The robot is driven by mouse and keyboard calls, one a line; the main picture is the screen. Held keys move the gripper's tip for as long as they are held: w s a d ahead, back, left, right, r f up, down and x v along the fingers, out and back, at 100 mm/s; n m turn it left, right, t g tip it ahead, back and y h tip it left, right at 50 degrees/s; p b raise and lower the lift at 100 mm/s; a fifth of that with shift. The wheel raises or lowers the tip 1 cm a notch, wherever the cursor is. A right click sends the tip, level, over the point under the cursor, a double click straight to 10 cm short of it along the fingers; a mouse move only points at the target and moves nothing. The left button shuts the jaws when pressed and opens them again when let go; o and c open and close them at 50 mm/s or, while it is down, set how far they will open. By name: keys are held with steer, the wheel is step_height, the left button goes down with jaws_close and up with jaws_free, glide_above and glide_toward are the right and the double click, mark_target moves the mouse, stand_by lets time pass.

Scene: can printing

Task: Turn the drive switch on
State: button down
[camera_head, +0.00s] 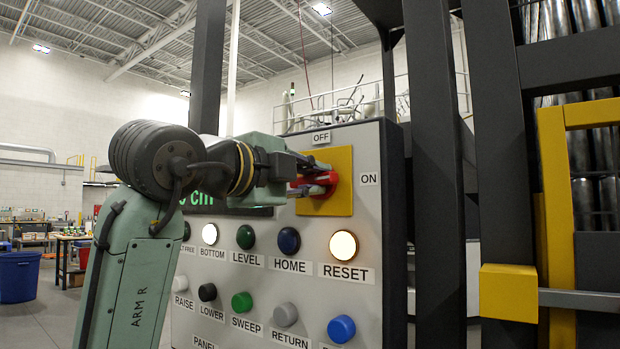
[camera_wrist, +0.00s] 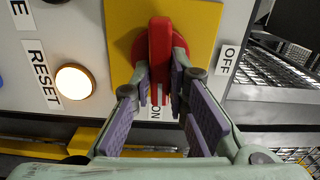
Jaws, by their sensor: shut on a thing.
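The drive switch is a red rotary handle (camera_head: 327,179) on a yellow plate (camera_head: 339,160) at the top right of the grey control panel. The OFF label (camera_head: 321,137) is above the plate and the ON label (camera_head: 369,179) is to its right. In the wrist view the red handle (camera_wrist: 160,45) stands upright in the picture, with its lower end towards the ON label (camera_wrist: 155,112); the OFF label (camera_wrist: 228,60) is to the right. My gripper (camera_wrist: 164,68) is shut on the handle, one finger on each side. In the head view my gripper (camera_head: 306,181) partly hides the handle.
Below the switch are a lit RESET button (camera_head: 343,245), a HOME button (camera_head: 289,240) and several other buttons. Dark posts and a yellow frame (camera_head: 552,190) stand to the right of the panel. A blue bin (camera_head: 19,277) is far left on open floor.

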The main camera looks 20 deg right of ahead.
steer(key=shift+m, duration=0.5)
steer(key=c, duration=1.6)
jaws_free()
steer(key=shift+o, duration=0.2)
steer(key=v, duration=1.2)
